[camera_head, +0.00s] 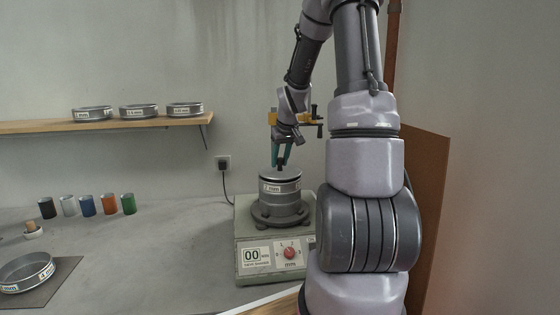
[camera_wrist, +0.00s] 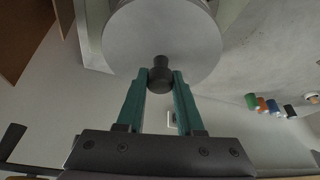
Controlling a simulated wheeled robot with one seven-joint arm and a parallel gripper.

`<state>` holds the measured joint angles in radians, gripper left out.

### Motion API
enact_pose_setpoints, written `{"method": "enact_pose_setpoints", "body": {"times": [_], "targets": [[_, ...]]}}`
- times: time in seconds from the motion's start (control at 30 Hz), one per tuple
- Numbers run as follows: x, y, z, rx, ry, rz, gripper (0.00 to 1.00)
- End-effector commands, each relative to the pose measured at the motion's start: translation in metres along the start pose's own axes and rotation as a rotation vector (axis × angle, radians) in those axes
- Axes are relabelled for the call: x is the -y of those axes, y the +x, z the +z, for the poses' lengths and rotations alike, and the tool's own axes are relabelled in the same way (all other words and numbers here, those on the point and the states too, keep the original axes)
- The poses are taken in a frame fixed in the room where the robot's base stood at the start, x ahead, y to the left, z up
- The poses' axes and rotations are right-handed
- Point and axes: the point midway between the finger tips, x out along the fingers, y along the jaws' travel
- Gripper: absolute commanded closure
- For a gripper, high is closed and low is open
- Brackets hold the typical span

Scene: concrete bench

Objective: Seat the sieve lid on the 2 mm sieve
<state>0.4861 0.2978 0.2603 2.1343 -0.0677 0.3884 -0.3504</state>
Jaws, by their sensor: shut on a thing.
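My gripper (camera_head: 280,160) is above the sieve shaker, its teal fingers pointing down. In the wrist view my gripper (camera_wrist: 160,78) is shut on the black knob of the sieve lid (camera_wrist: 160,38), a flat grey disc. In the head view the lid (camera_head: 281,174) shows as a thin edge-on disc at the top of the 2 mm sieve (camera_head: 285,195), roughly centred over it. I cannot tell whether the lid rests fully on the rim. The sieve stands upright on the shaker's dark round base and its label faces forward.
The shaker (camera_head: 245,225) has a display and red dial in front. Another sieve (camera_head: 25,272) lies on a mat at left. Several coloured cups (camera_head: 88,206) stand in a row behind. A wall shelf (camera_head: 40,127) holds three sieves (camera_head: 139,111). The bench between is clear.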

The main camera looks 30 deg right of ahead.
Motion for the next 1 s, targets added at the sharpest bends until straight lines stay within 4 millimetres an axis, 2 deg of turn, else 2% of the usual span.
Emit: {"method": "enact_pose_setpoints", "body": {"times": [1.0], "targets": [[0.000, 0.011, 0.004, 0.000, 0.001, 0.000, 1.00]]}}
